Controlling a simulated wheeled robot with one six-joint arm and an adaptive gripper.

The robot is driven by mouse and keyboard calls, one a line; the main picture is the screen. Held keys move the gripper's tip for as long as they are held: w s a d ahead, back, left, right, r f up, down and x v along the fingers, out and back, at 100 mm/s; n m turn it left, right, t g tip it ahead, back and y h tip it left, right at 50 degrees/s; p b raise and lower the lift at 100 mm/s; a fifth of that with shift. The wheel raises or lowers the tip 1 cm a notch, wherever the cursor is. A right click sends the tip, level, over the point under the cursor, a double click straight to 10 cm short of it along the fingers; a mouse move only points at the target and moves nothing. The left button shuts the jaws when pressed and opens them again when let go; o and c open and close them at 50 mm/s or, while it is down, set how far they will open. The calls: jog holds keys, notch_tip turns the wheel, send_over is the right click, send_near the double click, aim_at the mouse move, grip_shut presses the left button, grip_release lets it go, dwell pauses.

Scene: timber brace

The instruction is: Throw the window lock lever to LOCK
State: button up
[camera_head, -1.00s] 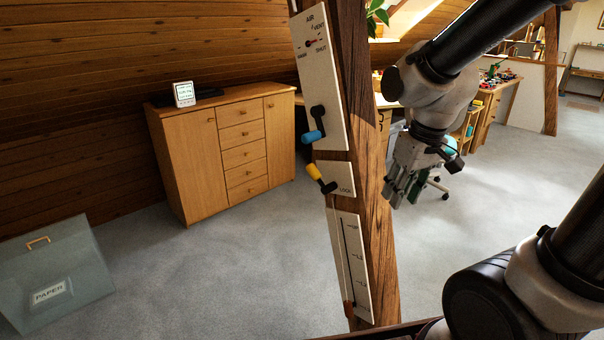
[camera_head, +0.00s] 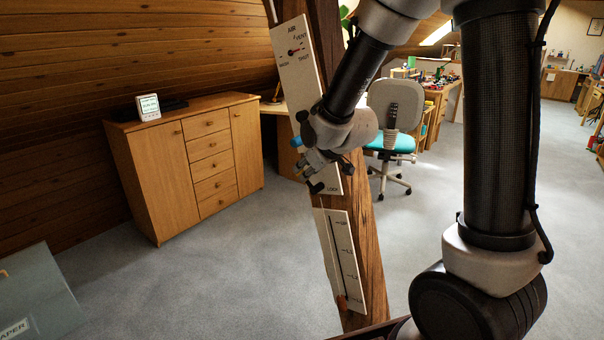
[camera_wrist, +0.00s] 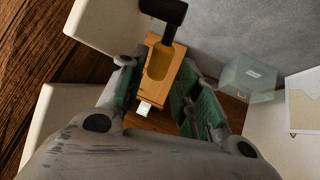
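The lock lever shows in the wrist view as a yellow grip (camera_wrist: 159,62) on a black arm (camera_wrist: 165,14). In the head view its black pivot (camera_head: 316,187) shows beside the LOCK lettering on the lower white plate (camera_head: 329,180); the yellow grip is hidden behind or among my fingers. My gripper (camera_head: 306,166) is at the lever, in front of the post. In the wrist view its green-padded fingers (camera_wrist: 162,78) are apart, with the yellow grip reaching between them. I see a gap on the right side; contact on the left cannot be told.
A blue-handled lever (camera_head: 296,142) sits just above my gripper on the AIR plate (camera_head: 297,70). A slider plate (camera_head: 345,260) is below on the timber post (camera_head: 374,275). A wooden cabinet (camera_head: 190,160) and grey PAPER bin (camera_head: 40,295) stand left. Carpet between is clear.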

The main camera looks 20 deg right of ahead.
jog(key=shift+x, duration=2)
grip_shut()
